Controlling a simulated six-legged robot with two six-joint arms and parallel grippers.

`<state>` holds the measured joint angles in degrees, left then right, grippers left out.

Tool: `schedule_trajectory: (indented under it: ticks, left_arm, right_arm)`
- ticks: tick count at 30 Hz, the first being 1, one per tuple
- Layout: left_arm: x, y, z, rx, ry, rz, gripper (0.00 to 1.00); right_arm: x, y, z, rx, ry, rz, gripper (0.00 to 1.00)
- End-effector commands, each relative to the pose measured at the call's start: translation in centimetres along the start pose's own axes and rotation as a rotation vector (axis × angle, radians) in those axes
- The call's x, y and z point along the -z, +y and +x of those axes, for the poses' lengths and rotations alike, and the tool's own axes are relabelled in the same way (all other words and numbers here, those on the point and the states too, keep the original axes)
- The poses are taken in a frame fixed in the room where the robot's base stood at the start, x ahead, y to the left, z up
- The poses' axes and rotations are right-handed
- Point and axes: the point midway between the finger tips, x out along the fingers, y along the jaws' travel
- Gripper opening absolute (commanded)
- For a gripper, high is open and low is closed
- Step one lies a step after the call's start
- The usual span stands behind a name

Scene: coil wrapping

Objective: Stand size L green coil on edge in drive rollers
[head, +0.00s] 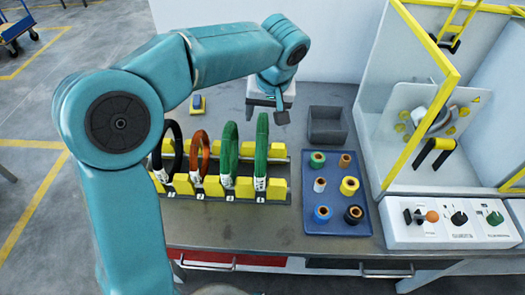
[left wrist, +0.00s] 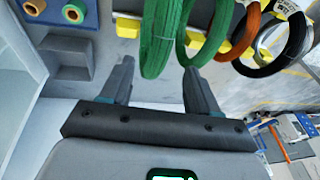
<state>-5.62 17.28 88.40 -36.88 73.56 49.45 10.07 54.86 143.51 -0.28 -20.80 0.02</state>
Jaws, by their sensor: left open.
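Two green coils stand on edge in the rack. The right one (head: 262,135) looks taller than the left one (head: 229,150); each has a white tag low down, too small to read. The drive rollers (head: 435,152), dark with yellow, are inside the yellow-framed machine and empty. My right gripper is out of view.
The rack (head: 222,199) has yellow blocks and also holds a black coil (head: 177,140) and an orange coil (head: 207,150). A blue tray (head: 335,225) of small spools and a grey bin (head: 327,125) lie between rack and machine. A control panel (head: 450,228) fronts the machine.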

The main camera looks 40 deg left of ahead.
Motion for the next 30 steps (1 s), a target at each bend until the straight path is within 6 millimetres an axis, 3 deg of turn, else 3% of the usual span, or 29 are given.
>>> schedule_trajectory:
  ticks: [12, 20, 21, 26, 30]
  left_arm:
    - [-0.1, 0.4, 5.2, 0.002, -0.002, 0.0, 0.61]
    - [0.0, 0.4, 5.7, 0.001, 0.0, 0.0, 0.61]
    - [0.0, 0.4, 5.7, 0.001, 0.0, 0.0, 0.54]
    - [0.0, 0.4, 5.6, 0.001, 0.0, 0.0, 0.02]
    - [0.0, 0.4, 5.6, 0.001, 0.0, 0.0, 0.0]
  right_arm:
    - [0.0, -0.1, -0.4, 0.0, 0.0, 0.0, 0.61]
    - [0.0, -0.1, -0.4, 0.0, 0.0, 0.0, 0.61]
    - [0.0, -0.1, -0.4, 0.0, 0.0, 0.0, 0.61]
    - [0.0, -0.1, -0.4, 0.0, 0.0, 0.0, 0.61]
    - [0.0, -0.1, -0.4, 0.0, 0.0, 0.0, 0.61]
